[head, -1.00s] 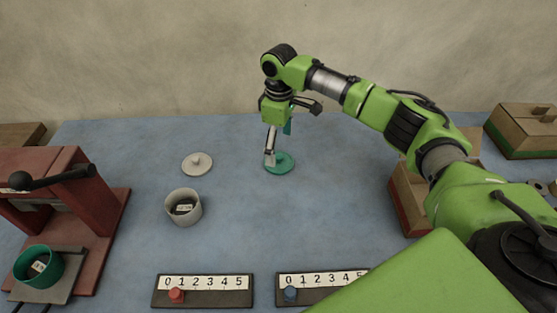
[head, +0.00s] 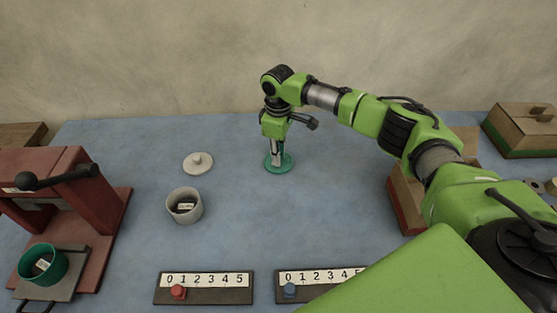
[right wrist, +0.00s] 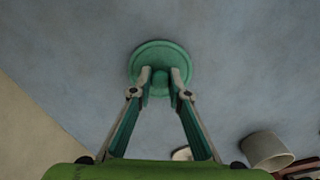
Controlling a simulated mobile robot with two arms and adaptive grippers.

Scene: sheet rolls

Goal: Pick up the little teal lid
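The little teal lid (head: 288,166) is a flat disc with a small knob, lying on the blue table. In the right wrist view it shows as a green disc (right wrist: 160,53) with its knob (right wrist: 160,77) between the fingertips. My right gripper (head: 277,163) points down at the lid, and its fingers (right wrist: 161,76) look closed in on the knob from both sides. The lid looks flat on the table; I see no lift. My left gripper is not in view.
A white lid (head: 198,162) and a white cup (head: 184,206) stand to the left. A red press (head: 85,205) with a teal cup (head: 42,264) is at the far left. Two number scales (head: 203,288) lie in front. A cardboard box (head: 405,200) is at right.

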